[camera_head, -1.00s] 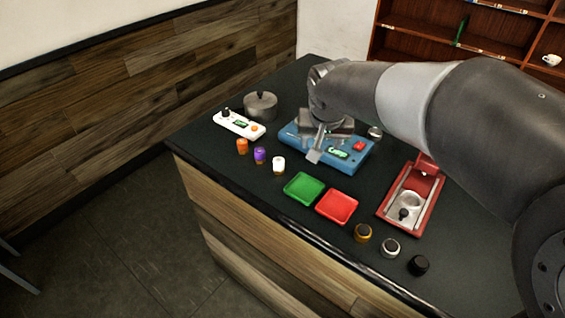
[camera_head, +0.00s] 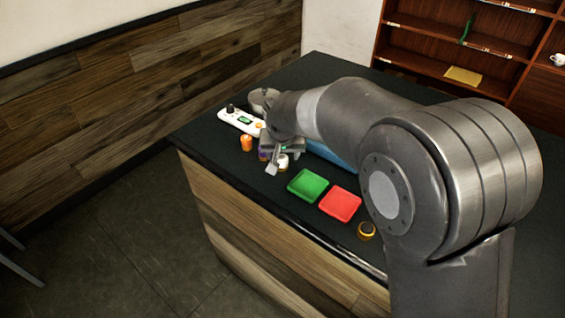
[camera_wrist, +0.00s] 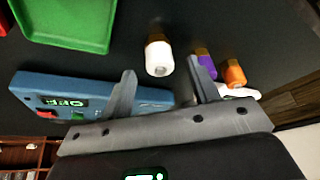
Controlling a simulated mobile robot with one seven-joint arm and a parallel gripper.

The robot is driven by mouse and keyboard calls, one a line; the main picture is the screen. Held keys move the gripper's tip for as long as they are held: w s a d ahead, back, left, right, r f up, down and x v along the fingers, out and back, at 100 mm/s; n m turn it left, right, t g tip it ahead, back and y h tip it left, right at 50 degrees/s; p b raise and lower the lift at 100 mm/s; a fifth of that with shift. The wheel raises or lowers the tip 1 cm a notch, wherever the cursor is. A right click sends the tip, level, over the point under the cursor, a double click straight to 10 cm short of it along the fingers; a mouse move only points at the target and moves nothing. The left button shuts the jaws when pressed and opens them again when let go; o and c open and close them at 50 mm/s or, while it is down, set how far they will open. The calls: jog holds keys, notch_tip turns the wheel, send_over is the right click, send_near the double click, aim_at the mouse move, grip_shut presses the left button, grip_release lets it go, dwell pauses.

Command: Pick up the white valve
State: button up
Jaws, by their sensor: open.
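The white valve (camera_head: 283,160) stands on the dark counter in the head view, partly hidden by my gripper (camera_head: 274,163). In the wrist view the white valve (camera_wrist: 159,57) has a white cap and a brownish base. It lies just beyond and between the two fingertips of my gripper (camera_wrist: 161,65). The fingers are spread apart with nothing between them. The purple valve (camera_wrist: 205,65) is close to the right finger, and the orange valve (camera_wrist: 233,74) is farther right.
The green tray (camera_head: 309,185) and red tray (camera_head: 340,204) lie to the right of the valve. A white panel (camera_head: 238,121) and an orange valve (camera_head: 247,143) are to the left.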

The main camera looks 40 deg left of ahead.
jog(key=shift+x, duration=1.45)
jog(key=shift+c, duration=0.2)
jog(key=shift+r, duration=0.1)
jog(key=c, duration=1.1)
jog(key=shift+r, duration=0.1)
